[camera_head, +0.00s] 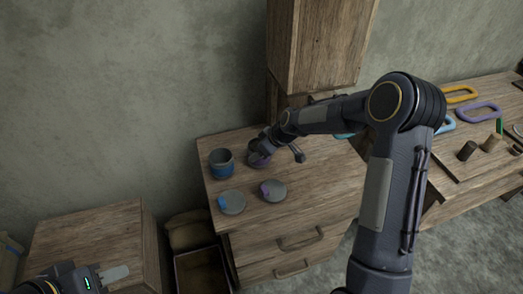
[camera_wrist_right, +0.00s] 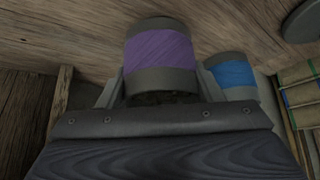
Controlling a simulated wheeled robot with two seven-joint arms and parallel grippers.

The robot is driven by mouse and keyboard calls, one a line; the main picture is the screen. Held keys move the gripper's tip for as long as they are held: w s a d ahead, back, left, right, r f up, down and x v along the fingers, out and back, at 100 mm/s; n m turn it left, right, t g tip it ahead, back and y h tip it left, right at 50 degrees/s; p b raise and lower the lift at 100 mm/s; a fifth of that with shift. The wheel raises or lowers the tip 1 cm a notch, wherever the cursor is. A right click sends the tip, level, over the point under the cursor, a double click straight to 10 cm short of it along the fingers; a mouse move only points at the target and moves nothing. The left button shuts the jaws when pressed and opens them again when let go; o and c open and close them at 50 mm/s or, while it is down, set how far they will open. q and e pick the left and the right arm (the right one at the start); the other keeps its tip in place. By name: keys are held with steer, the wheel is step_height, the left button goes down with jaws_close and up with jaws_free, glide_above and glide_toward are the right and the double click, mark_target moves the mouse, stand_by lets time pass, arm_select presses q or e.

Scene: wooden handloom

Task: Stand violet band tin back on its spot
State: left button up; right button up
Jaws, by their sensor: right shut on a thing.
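The violet band tin (camera_head: 257,160) is a grey tin with a violet band, at the back of the drawer chest's top (camera_head: 300,207). My right gripper (camera_head: 264,149) is shut on it and hides part of it. In the right wrist view the tin (camera_wrist_right: 161,50) sits between the two fingers (camera_wrist_right: 163,88). I cannot tell whether its base touches the wood. The blue band tin (camera_head: 222,164) stands upright just left of it; it also shows in the wrist view (camera_wrist_right: 233,74). My left gripper (camera_head: 115,273) is at the lower left, away from the tins; its jaw opening is unclear.
A grey lid with a blue mark (camera_head: 232,203) and one with a violet mark (camera_head: 273,191) lie in front of the tins. A wooden post (camera_head: 318,45) rises behind. A bench with coloured loops (camera_head: 478,113) stands right. A dark bin (camera_head: 203,270) is below left.

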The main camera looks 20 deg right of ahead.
steer(key=shift+f, duration=0.15)
steer(key=shift+f, duration=0.15)
steer(key=o, duration=1.1)
steer(key=shift+c, duration=0.2)
